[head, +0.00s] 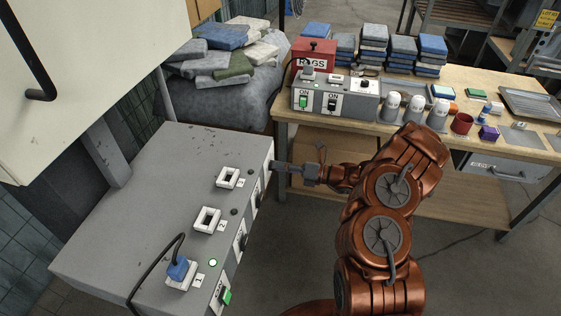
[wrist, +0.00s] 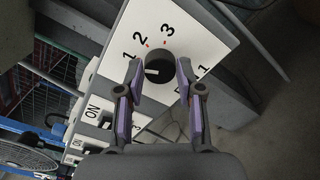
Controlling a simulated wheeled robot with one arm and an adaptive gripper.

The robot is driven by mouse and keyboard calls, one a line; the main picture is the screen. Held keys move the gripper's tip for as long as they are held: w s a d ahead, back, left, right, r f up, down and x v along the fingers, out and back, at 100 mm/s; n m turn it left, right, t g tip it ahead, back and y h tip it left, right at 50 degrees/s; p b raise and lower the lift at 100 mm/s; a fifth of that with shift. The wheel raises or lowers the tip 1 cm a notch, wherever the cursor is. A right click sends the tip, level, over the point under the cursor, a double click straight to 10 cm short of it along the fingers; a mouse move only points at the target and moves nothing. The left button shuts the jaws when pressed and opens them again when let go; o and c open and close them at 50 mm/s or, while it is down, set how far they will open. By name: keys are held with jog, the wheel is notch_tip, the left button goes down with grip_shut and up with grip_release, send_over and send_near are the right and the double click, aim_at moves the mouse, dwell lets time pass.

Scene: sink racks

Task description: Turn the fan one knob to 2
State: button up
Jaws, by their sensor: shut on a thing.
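The fan one knob (wrist: 158,70) is a round black dial on a white plate (wrist: 190,25) in the wrist view. Its white pointer line points left, roughly toward the 1 and away from the 2 above it. The plate carries 1, 2, 3 around the knob and another 1 at the right. My gripper (wrist: 164,84) has a purple-padded finger on each side of the knob and is shut on it. In the head view my gripper (head: 283,169) reaches left to the side face of the grey box (head: 160,160); the knob cannot be made out there.
The box's top has several white sockets, one with a blue plug (head: 179,268) and black cable. Switches, one green (head: 226,296), line its side face. A workbench (head: 465,85) with cups and cloth stacks stands behind my arm. A white cabinet (head: 90,70) overhangs at left.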

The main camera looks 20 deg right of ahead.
jog(key=shift+d+m+p, duration=0.1)
jog(key=shift+m+p, duration=1.4)
jog(key=shift+m, duration=3.1)
jog(key=o, duration=1.2)
jog(key=shift+c, duration=0.2)
jog(key=v, duration=1.2)
